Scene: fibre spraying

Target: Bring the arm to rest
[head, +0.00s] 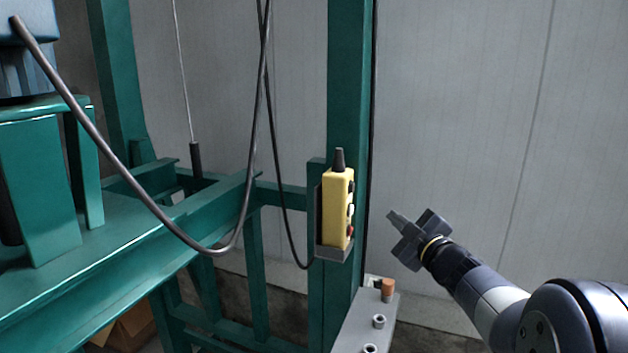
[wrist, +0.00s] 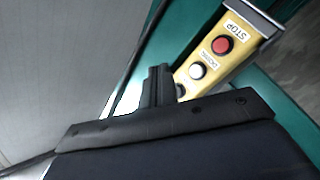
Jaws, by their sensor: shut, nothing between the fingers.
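My gripper (head: 391,216) shows in the head view at the right, on the end of my arm. It is shut and empty, its fingers pointing left toward the yellow pendant, with a gap between them. In the wrist view my gripper (wrist: 158,75) shows as two dark fingers held together. The yellow pendant (head: 338,208) hangs upright in a holder on a green post. In the wrist view the pendant (wrist: 229,52) appears tilted behind the fingers, with a red button marked STOP and a white button; its far end is hidden by my gripper.
The green post (head: 348,100) and green frame (head: 120,255) fill the left and middle. Dark cables (head: 222,252) hang in loops there. A grey ledge (head: 357,325) with bolts and an orange-brown cap (head: 388,290) lies below my gripper. Bare wall (head: 460,120) stands behind on the right.

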